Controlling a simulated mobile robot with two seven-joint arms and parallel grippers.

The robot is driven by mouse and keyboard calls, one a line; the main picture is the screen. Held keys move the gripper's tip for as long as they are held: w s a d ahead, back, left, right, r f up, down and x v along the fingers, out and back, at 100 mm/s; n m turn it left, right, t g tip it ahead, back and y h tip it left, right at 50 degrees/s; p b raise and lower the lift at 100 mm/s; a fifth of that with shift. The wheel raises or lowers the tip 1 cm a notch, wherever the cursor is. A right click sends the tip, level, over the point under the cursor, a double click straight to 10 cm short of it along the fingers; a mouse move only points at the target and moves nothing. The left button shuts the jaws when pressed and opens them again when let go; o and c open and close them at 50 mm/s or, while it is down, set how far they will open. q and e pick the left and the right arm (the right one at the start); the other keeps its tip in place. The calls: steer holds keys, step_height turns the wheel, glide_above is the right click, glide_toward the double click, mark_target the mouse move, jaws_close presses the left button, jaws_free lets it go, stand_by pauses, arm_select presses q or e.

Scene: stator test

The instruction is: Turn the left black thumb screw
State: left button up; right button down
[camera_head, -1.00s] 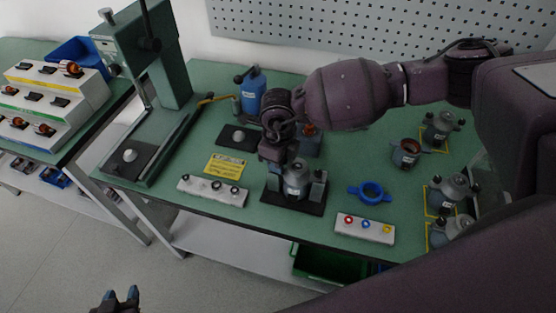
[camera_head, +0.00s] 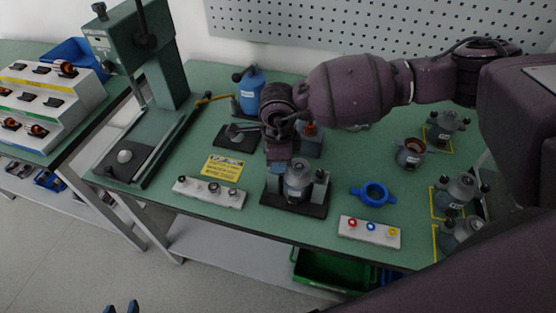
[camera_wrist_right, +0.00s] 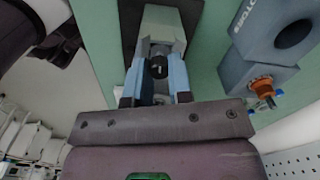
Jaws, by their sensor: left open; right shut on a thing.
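The stator (camera_head: 298,183) stands upright in a fixture with a black base plate (camera_head: 287,206) near the front edge of the green table. My right gripper (camera_head: 276,166) reaches down at the fixture's left side. In the right wrist view, its two pale blue fingers (camera_wrist_right: 159,78) are shut on the left black thumb screw (camera_wrist_right: 158,67), beside a grey block of the fixture (camera_wrist_right: 163,22). In the head view the gripper hides that screw. My left gripper (camera_head: 122,309) shows only its fingertips at the bottom edge, open and away from the table.
A blue ring (camera_head: 373,194) and a white block with coloured rings (camera_head: 369,232) lie right of the fixture. Another white block (camera_head: 208,192) lies to the left. Several grey stators (camera_head: 456,195) stand at the right.

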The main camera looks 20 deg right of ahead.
stand_by(0.3)
steer(key=c, duration=1)
jaws_free()
step_height(320, 180, up, 11)
steer(key=shift+f, duration=0.1)
